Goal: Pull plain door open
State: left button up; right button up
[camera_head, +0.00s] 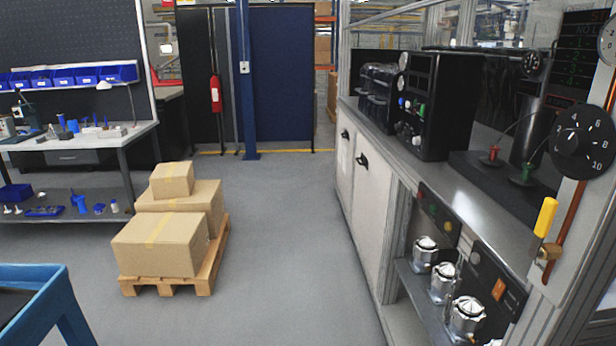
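The plain door (369,215) is a white cabinet panel under the counter on the right. It looks shut, flush with the cabinet front, with a black handle (362,161) near its upper far edge. Beyond it is another white door (344,170) with its own black handle (345,134) and what looks like a pale label; it also looks shut. Both doors are seen at a steep angle. Neither of my grippers shows in the head view.
Clear grey floor (290,230) lies in front of the doors. Cardboard boxes (160,245) on a pallet (205,280) stand to the left, a blue cart (45,300) at lower left. Open shelves with metal housings (467,317) adjoin the near side of the plain door.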

aim_at(372, 177)
jog(key=i, duration=1.65)
jog(key=i+j+z, duration=0.1)
jog(key=i+z, duration=0.3)
jog(key=i, duration=0.15)
jog(key=i+j+z, duration=0.25)
jog(key=i+z, duration=0.2)
jog(key=i+j+z, duration=0.4)
jog(key=i+j, duration=0.05)
jog(key=i, duration=0.05)
